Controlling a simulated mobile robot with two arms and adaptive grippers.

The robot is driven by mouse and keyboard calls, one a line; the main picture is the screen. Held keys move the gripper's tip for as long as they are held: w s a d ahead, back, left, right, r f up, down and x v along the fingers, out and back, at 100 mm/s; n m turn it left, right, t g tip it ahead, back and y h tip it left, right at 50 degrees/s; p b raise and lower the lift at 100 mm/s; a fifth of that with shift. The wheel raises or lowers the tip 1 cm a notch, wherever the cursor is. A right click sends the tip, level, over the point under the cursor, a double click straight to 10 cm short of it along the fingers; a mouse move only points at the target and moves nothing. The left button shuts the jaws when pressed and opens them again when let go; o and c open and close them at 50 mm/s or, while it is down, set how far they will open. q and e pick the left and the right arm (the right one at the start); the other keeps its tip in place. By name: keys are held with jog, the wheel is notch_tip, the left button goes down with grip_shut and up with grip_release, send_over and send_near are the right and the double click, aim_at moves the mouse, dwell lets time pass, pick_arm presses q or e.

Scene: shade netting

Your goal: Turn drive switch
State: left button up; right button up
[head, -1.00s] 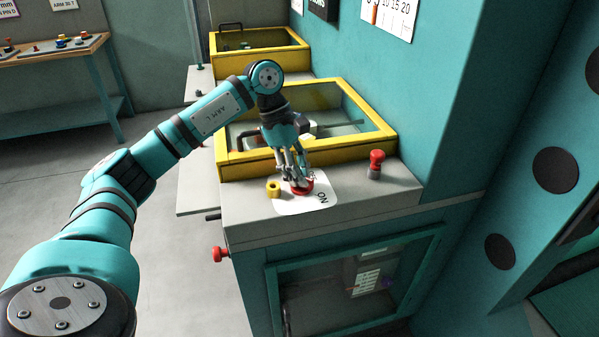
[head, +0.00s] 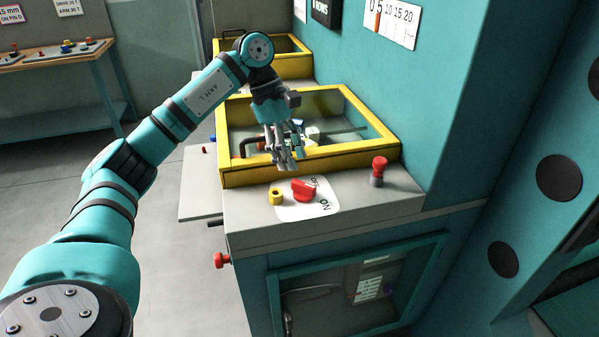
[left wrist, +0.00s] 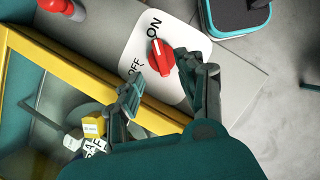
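The drive switch is a red knob (head: 303,189) on a white plate (head: 290,212) marked OFF and ON, on the grey cabinet top. In the left wrist view the knob (left wrist: 161,56) shows a pale mark on its raised grip, at the end towards ON; its exact setting is hard to tell. My left gripper (head: 284,166) is above and behind the knob, clear of it and in front of the yellow-framed box. In the left wrist view the gripper's (left wrist: 168,84) fingers are spread with nothing between them. My right gripper is out of view.
A yellow ring-like part (head: 276,197) sits at the plate's left edge. A red-topped post (head: 378,171) stands to the right. The yellow-framed glazed box (head: 232,176) lies behind. A red side knob (head: 221,260) juts from the cabinet's left. The teal wall rises at the right.

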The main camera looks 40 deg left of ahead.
pick_arm(q)
jog(key=v, duration=0.5)
jog(key=shift+a+r, duration=0.1)
jog(key=shift+r, duration=0.2)
jog(key=shift+f, duration=0.1)
